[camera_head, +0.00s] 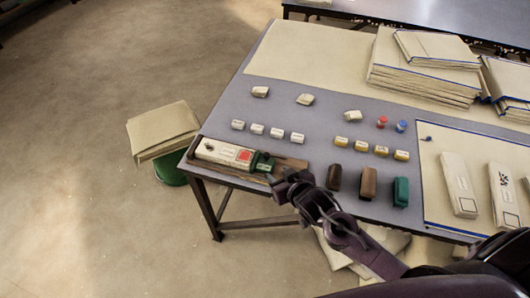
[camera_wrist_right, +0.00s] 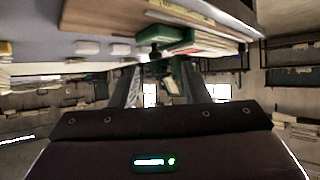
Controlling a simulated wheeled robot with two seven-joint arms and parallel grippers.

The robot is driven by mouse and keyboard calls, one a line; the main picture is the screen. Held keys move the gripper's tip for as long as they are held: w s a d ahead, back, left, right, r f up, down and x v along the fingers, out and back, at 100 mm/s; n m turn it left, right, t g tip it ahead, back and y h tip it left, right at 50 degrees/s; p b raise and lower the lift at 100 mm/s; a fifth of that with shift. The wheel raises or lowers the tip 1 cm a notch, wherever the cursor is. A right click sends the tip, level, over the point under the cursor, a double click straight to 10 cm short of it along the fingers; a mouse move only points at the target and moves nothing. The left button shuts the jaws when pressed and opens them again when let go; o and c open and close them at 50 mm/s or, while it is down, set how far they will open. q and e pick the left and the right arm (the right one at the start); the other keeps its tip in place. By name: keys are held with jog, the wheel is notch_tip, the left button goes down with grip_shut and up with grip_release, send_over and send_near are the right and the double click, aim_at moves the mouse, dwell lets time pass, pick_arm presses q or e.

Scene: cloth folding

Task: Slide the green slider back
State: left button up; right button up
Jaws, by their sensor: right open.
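The green slider (camera_head: 262,163) is a small dark green block with a black knob. It sits on a wooden base (camera_head: 292,164) at the table's front left corner, against the right end of a white block with a red mark (camera_head: 222,152). My right gripper (camera_head: 275,180) is just in front of the slider and appears apart from it. In the right wrist view the gripper (camera_wrist_right: 160,78) is open and empty, with the green slider (camera_wrist_right: 166,36) beyond its fingertips and the scene upside down. My left gripper is not in view.
Brown blocks (camera_head: 368,183) and a green block (camera_head: 401,192) stand right of my gripper. Small white blocks (camera_head: 277,133) and yellow blocks (camera_head: 361,146) lie behind. Folded cloths (camera_head: 425,75) are stacked at the back right. A cloth-topped green bin (camera_head: 170,172) stands left of the table.

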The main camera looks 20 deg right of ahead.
aim_at(267, 156)
jog(key=shift+w+d+r+t, duration=0.15)
jog(key=shift+w+d+t, duration=0.3)
jog(key=shift+t, duration=0.15)
jog(key=shift+w+d+y, duration=0.1)
jog(key=shift+w+y, duration=0.15)
jog(key=shift+y, duration=0.15)
jog(key=x, duration=0.8)
jog(key=shift+w, duration=0.2)
jog(key=shift+t, duration=0.3)
jog(key=shift+c, duration=0.3)
grip_shut()
